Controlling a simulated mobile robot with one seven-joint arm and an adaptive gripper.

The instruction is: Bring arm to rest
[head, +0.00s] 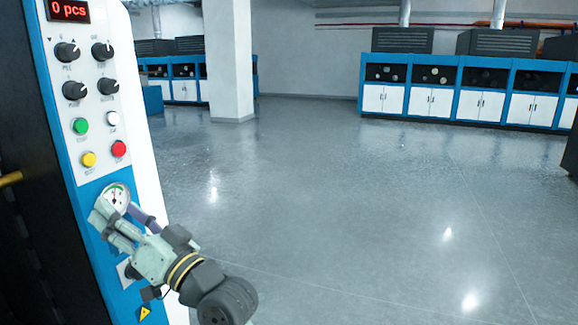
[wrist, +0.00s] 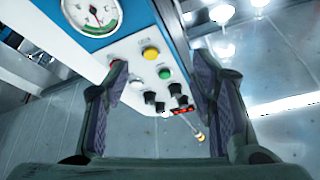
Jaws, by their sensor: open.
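My gripper (head: 120,219) is in front of the lower part of a machine's control panel, near a round pressure gauge (head: 116,196). In the wrist view the two fingers of my gripper (wrist: 160,85) stand wide apart with nothing between them. The control panel (head: 97,110) is blue and white and stands at the left of the head view. The gauge also shows at the top left of the wrist view (wrist: 90,14). I cannot tell whether my gripper touches the panel.
The panel has black knobs (head: 67,52), a green button (head: 81,126), a yellow button (head: 89,159), a red button (head: 119,149) and a display reading "0 pcs" (head: 68,10). A white pillar (head: 230,60) and blue-white machines (head: 460,90) stand farther back. The grey floor (head: 350,200) is clear.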

